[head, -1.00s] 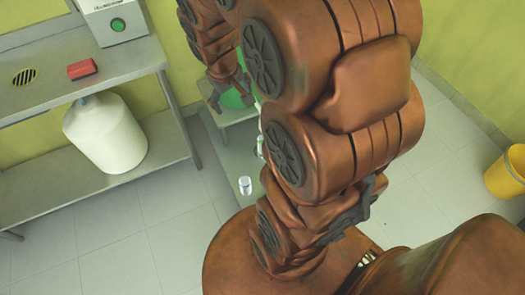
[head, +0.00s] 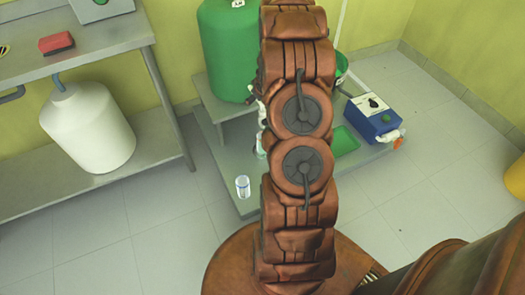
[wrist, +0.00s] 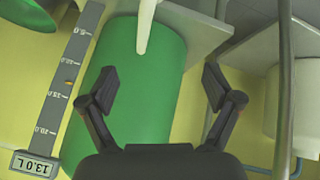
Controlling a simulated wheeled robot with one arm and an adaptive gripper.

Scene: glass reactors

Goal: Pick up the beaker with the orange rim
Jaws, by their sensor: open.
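No beaker with an orange rim can be made out in either view. In the head view a small clear glass vessel (head: 242,187) stands upright on the low grey platform (head: 228,208), left of my arm; its rim looks bluish, not orange. Another pale glass vessel (head: 260,146) is partly hidden behind my arm. In the wrist view my gripper (wrist: 160,88) is open and empty, its fingers spread in front of a large green tank. In the head view my arm hides the gripper.
The green tank (head: 227,55) stands on a raised shelf at the back. A blue device (head: 365,115) and green tray (head: 344,141) sit right of my arm. A white container (head: 88,130) stands on the bench's lower shelf. A graduated scale (wrist: 70,75) shows at the wrist view's left.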

